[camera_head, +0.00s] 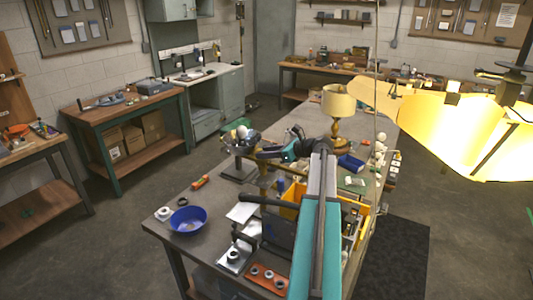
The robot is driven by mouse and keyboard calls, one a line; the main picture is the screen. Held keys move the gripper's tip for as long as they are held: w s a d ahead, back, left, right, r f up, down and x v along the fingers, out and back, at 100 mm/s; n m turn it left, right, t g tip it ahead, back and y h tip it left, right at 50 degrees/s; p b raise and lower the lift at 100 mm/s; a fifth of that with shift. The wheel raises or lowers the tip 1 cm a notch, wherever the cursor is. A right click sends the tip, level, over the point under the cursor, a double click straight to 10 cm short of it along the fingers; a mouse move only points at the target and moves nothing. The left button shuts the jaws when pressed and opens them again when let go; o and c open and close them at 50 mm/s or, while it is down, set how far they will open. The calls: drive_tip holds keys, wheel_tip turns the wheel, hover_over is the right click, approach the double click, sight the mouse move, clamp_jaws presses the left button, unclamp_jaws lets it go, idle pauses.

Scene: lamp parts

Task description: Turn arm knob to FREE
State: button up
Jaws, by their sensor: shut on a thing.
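My gripper (262,152) is at the middle of the workbench, at the end of my teal arm. It is shut on a small part of the lamp assembly (243,143), which appears to be the arm knob. The fingers hide most of that part, and any FREE marking is too small to read. The assembly has a dark head with a pale round piece, held above the bench on a stand.
Yellow bins stand beside my arm.

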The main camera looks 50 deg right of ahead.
drive_tip(key=shift+w+d+n+g+y, duration=0.1)
drive_tip(key=shift+d+n+g+y, duration=0.2)
drive_tip(key=shift+n+y, duration=0.6)
drive_tip(key=shift+w+d+n+g+y, duration=0.15)
drive_tip(key=shift+n+g+y, duration=0.3)
drive_tip(key=shift+n+y, duration=0.4)
drive_tip(key=shift+w+d+n+g+y, duration=0.1)
drive_tip(key=shift+d+n+g+y, duration=0.2)
drive_tip(key=shift+n+y, duration=0.55)
drive_tip(key=shift+w+r+n+g+y, duration=0.1)
drive_tip(key=shift+n+g+y, duration=1.2)
drive_tip(key=shift+n+g, duration=0.25)
drive_tip(key=shift+a, duration=0.1)
drive_tip(key=o, duration=1.1)
